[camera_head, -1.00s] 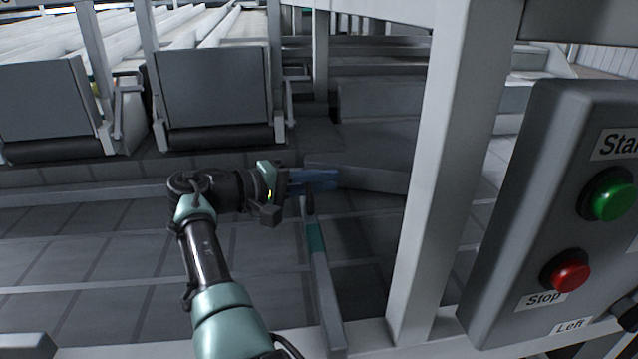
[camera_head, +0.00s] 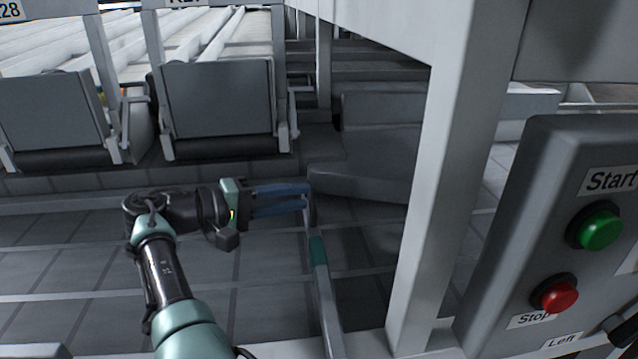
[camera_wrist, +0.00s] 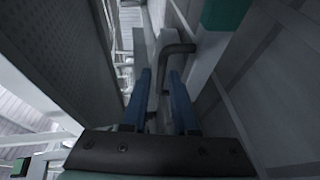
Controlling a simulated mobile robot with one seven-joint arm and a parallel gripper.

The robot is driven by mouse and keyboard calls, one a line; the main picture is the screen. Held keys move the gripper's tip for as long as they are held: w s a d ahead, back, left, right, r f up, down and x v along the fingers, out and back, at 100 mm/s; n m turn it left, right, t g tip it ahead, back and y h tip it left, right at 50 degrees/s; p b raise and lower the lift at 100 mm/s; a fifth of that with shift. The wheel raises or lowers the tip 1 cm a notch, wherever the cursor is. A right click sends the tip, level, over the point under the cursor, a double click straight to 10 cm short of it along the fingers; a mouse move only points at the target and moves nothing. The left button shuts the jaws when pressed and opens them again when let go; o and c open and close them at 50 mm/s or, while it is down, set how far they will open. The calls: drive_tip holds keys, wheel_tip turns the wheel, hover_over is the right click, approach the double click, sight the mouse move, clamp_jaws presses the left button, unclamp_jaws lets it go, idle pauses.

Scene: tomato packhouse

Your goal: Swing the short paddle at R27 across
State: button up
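A slim grey bar with a teal band (camera_head: 319,252) runs from the front rail toward the lanes, with a dark upright handle at its far end; I take it for the short paddle. The wrist view shows the teal band (camera_wrist: 224,12) and a bent dark handle rod (camera_wrist: 178,48). My gripper (camera_head: 306,197) has two blue fingers, pointing right in the head view, with tips at the handle. In the wrist view my gripper (camera_wrist: 160,75) is open, the rod's lower part appearing in the gap between the fingers. I cannot tell whether they touch it.
The R27 sign (camera_head: 186,3) is partly cut off above a grey lane-end panel (camera_head: 217,97). A grey slab (camera_head: 360,183) lies right of the handle. A white post (camera_head: 440,190) and a control box with green and red buttons (camera_head: 555,235) stand at right.

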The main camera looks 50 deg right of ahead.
drive_tip(key=shift+v, duration=2.8)
